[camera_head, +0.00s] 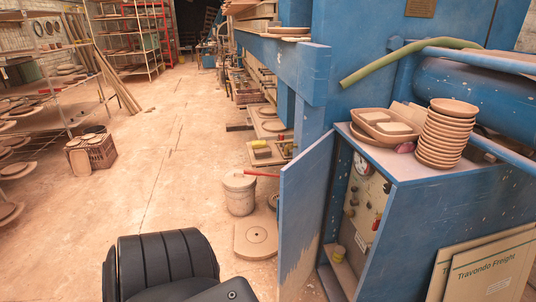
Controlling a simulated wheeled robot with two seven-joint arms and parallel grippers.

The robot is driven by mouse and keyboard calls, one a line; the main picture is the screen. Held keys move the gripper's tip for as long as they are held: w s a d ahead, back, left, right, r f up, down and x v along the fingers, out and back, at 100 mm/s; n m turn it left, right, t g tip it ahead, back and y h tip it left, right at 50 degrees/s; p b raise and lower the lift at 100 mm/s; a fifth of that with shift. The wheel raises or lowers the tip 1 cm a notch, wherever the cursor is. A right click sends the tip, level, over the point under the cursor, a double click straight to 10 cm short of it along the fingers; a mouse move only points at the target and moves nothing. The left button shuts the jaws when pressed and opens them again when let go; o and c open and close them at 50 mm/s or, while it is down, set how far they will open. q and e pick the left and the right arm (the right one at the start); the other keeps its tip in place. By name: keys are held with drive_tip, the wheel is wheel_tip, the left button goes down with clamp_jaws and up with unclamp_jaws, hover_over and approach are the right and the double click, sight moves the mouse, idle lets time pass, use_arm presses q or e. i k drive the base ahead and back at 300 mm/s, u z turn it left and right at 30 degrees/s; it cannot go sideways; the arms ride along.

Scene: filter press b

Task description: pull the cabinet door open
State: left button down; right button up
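The blue cabinet (440,210) stands at the right, with its open front facing left. Its blue door (303,205) stands open, swung out from the far side of the front, with its free edge toward me. Inside show a panel with a round gauge (362,164), several knobs and a small yellowish cup (338,253) low down. The door's lower end runs close to the picture's bottom edge. I see no handle on the side of the door facing me. Neither of my grippers is in view.
A stack of clay saucers (447,135) and a tray (387,127) sit on the cabinet top. Cardboard (490,270) leans at the right. The floor farther left is mostly clear.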

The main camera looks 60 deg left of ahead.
sight(304, 181)
drive_tip(key=z, duration=0.1)
drive_tip(key=k, duration=0.25)
drive_tip(key=u, duration=1.1)
drive_tip(key=i, duration=0.85)
drive_tip(key=u, duration=0.3)
